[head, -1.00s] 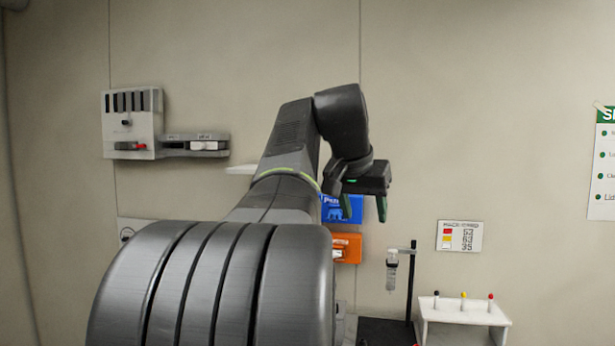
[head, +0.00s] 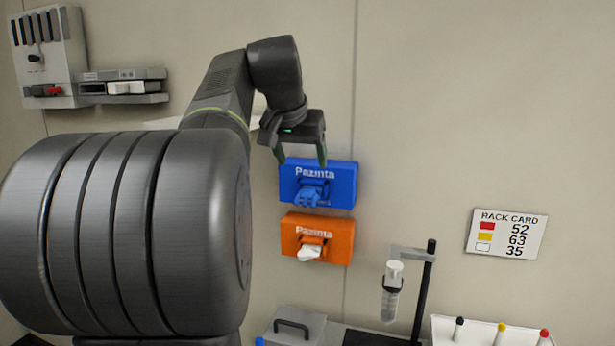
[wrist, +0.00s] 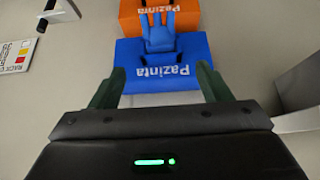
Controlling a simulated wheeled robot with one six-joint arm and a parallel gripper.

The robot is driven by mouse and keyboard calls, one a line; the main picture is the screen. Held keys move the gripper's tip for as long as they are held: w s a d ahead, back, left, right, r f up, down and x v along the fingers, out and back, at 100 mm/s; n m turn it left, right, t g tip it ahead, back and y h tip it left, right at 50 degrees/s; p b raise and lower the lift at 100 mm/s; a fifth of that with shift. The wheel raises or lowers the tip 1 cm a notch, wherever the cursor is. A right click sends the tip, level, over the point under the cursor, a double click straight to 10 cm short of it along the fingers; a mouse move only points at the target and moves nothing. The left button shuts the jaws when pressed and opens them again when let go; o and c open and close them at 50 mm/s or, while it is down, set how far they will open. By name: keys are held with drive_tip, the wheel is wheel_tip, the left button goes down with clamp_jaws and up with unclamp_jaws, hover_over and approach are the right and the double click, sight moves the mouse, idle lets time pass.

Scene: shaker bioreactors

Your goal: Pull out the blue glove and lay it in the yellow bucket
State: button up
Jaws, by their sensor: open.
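A blue glove (head: 308,194) sticks out of the opening of a blue Pazinta box (head: 343,185) on the wall. In the wrist view the glove (wrist: 159,35) shows with its fingers pointing to the top of the picture, beyond my fingertips. My gripper (head: 302,160) is open and empty. In the head view it is above the blue box, its fingers pointing down. In the wrist view its two green fingers (wrist: 161,80) stand apart, with the blue box between and beyond them. The yellow bucket is not in view.
An orange Pazinta box (head: 340,240) with a white item sticking out hangs below the blue one. A black stand (head: 428,290) with a clear tube (head: 391,292) is to the lower right, near a white rack (head: 470,328). A rack card (head: 507,234) is on the wall.

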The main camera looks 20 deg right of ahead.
sight(306, 193)
drive_tip(key=p+x, duration=0.1)
drive_tip(key=x, duration=0.9)
drive_tip(key=shift+w, duration=0.1)
drive_tip(key=c, duration=0.8)
drive_tip(key=shift+c, duration=0.2)
drive_tip(key=shift+s+a, duration=0.3)
drive_tip(key=shift+s, duration=0.2)
drive_tip(key=shift+s+a, duration=0.15)
drive_tip(key=shift+s+a, duration=0.2)
drive_tip(key=shift+s, duration=0.15)
drive_tip(key=shift+s+a+b, duration=0.15)
drive_tip(key=shift+b, duration=0.15)
